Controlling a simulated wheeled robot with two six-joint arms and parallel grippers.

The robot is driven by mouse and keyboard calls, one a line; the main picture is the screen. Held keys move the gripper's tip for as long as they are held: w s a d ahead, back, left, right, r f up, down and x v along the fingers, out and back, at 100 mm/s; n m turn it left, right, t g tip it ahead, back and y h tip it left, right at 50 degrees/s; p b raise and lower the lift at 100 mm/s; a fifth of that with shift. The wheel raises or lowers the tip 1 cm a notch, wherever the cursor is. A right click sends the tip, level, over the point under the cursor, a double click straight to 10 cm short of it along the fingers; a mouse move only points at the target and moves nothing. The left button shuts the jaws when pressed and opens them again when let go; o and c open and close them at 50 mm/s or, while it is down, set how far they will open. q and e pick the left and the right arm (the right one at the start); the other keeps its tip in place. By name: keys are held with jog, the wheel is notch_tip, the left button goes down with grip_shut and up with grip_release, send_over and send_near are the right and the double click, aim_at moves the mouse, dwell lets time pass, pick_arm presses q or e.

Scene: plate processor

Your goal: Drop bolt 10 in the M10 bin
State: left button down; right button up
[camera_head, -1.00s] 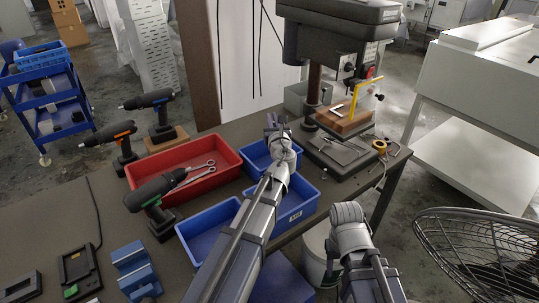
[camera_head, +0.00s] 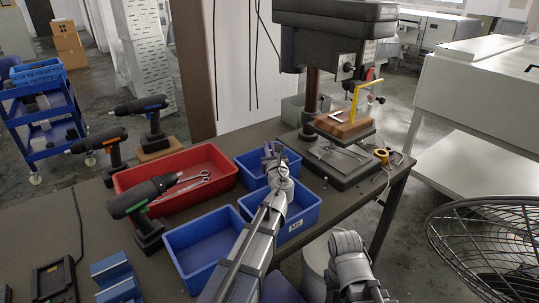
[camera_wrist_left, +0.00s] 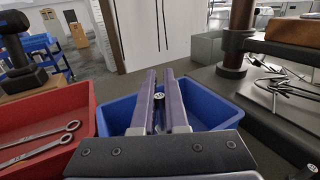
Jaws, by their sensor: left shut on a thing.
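My left gripper (camera_head: 273,151) is shut on a small dark bolt (camera_wrist_left: 158,97), whose round head shows between the two fingers in the left wrist view. In the head view the gripper is over the back blue bin (camera_head: 245,172); that bin also lies behind and below the fingers in the wrist view (camera_wrist_left: 215,112).
A red bin (camera_head: 222,158) with wrenches lies to the left. Another blue bin (camera_head: 179,250) is at front left. Several drills, one a green-marked drill (camera_head: 138,203), stand around the red bin. A drill press (camera_head: 312,95) stands at back right. A fan (camera_head: 490,245) is at right.

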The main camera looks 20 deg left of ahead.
pick_arm(q)
jog(key=shift+f+b, duration=0.5)
jog(key=shift+f, duration=0.15)
jog(key=c, duration=0.9)
grip_release()
jog(key=shift+c, duration=0.2)
jog(key=shift+r, duration=0.15)
